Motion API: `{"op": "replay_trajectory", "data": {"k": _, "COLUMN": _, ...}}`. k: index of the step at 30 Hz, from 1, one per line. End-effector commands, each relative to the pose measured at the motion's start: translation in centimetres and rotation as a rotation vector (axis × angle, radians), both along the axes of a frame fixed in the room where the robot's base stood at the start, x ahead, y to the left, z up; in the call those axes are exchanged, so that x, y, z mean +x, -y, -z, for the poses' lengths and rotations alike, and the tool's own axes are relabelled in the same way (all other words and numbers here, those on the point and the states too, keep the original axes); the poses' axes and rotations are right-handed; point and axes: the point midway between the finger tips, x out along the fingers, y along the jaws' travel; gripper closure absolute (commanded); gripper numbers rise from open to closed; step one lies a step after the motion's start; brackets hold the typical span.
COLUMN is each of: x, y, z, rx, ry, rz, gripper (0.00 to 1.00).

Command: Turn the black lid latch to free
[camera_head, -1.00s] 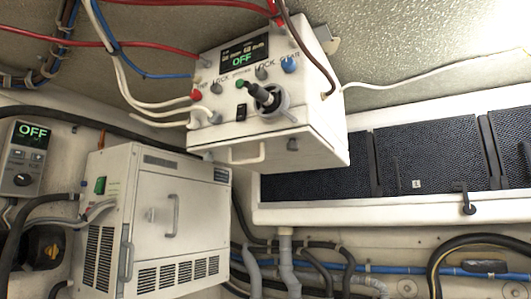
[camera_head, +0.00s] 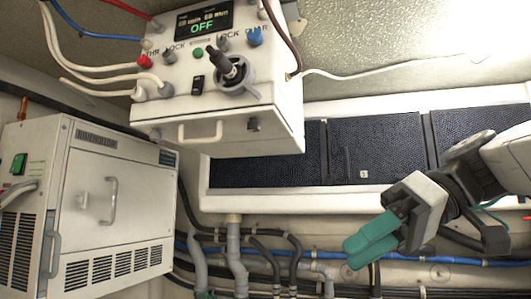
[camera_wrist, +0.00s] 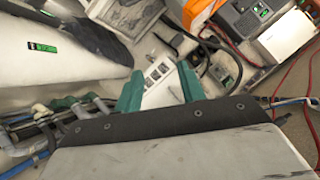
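A white control box (camera_head: 270,95) hangs from the ceiling at upper middle in the head view, its display reading OFF. A black lever (camera_head: 222,62) rises from a grey round collar on its sloped face. I cannot tell for certain which of these is the lid latch. My gripper (camera_head: 352,250), with teal fingers, is below and right of the box, apart from it. In the wrist view my gripper (camera_wrist: 160,75) is open, with nothing held between the fingers.
A white vented cabinet (camera_head: 140,215) stands at left. Dark mesh panels (camera_head: 375,150) in a white frame lie behind my arm. Hoses and blue pipes (camera_head: 215,250) run along below. Cables hang around the control box. Open space lies between my gripper and the box.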

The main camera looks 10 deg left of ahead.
Motion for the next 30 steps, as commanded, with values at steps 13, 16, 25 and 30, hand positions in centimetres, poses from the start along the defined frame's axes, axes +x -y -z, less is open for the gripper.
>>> {"op": "replay_trajectory", "data": {"k": 13, "x": 3.3, "y": -6.2, "z": -16.4, "rx": 0.674, "ry": 0.458, "rz": -0.43, "gripper": 0.61}}
{"op": "replay_trajectory", "data": {"k": 16, "x": 2.7, "y": -7.3, "z": -16.6, "rx": 0.68, "ry": 0.461, "rz": -0.435, "gripper": 0.61}}
{"op": "replay_trajectory", "data": {"k": 25, "x": 0.7, "y": -11.6, "z": -16.5, "rx": 0.676, "ry": 0.46, "rz": -0.431, "gripper": 0.61}}
{"op": "replay_trajectory", "data": {"k": 30, "x": 0.3, "y": -12.7, "z": -16.5, "rx": 0.675, "ry": 0.46, "rz": -0.429, "gripper": 0.61}}
